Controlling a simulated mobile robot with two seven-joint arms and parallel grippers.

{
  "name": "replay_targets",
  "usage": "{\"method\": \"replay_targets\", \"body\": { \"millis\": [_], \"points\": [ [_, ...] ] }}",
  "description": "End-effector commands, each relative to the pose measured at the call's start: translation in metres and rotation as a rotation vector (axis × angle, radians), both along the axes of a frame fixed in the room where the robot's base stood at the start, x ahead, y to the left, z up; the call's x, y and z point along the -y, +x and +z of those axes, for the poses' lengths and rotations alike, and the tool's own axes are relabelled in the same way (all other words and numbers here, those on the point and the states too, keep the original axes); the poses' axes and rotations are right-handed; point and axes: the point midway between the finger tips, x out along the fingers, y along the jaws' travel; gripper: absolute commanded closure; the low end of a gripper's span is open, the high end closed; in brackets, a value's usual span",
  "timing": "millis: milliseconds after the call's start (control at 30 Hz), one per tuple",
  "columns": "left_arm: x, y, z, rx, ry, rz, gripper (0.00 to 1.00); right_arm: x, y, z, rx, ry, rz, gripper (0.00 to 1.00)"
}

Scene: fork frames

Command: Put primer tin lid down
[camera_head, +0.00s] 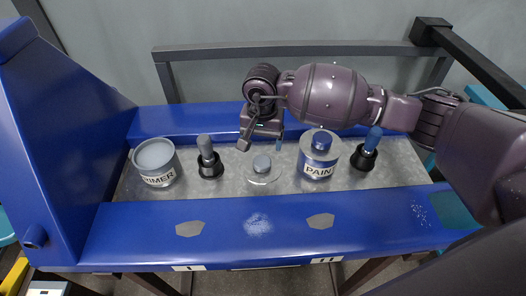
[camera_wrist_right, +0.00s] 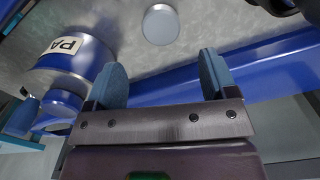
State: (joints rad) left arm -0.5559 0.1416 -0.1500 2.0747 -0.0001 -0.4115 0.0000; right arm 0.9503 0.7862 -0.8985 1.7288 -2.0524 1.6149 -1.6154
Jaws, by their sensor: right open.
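The primer tin (camera_head: 156,165) stands at the left of the grey bench top, with no lid on it and a pale grey round top showing. The primer tin lid (camera_head: 262,179), a flat grey disc with a grey-blue knob, lies on the bench top between a brush pot and the paint tin. A pale round piece, seemingly its knob (camera_wrist_right: 160,25), shows in the wrist view beyond the fingertips. My right gripper (camera_head: 261,146) is open and empty, just behind and above the lid, apart from it. In the wrist view both blue fingers (camera_wrist_right: 163,80) are spread. My left gripper is not in view.
The paint tin (camera_head: 317,168), with its blue-knobbed lid on, stands right of the lid, close to my right gripper. Brush-like handles stand in dark pots left (camera_head: 209,163) and right (camera_head: 364,158). A blue front rail (camera_head: 258,228) and blue side panel (camera_head: 60,140) bound the bench.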

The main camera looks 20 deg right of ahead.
Motion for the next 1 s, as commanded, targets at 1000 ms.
{"method": "replay_targets", "body": {
  "millis": [1000],
  "points": [
    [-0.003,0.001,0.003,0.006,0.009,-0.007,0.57,0.0,0.0,0.035,-0.001,0.001,0.0,0.22]
  ]
}}
